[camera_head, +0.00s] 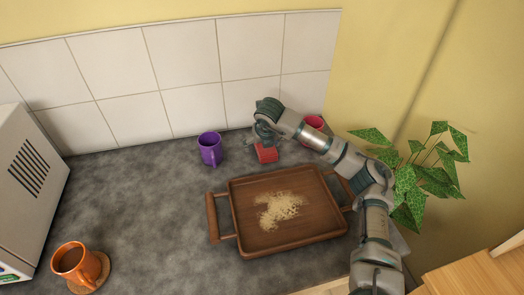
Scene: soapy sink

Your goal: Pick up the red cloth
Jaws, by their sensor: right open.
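The red cloth (267,154) is a small red folded piece on the grey counter, behind the wooden tray and to the right of the purple mug. My right gripper (262,141) is open and hangs just above and behind the cloth, close to it. Its fingers partly cover the cloth's upper edge. I cannot tell whether they touch it. My left gripper is not in view.
A wooden tray (245,238) with pale crumbs lies in front of the cloth. A purple mug (210,150) stands left of the gripper. A pink-red cup (315,122) is partly behind my arm. An orange mug (75,262), a white appliance (30,180) and a plant (425,175) stand around.

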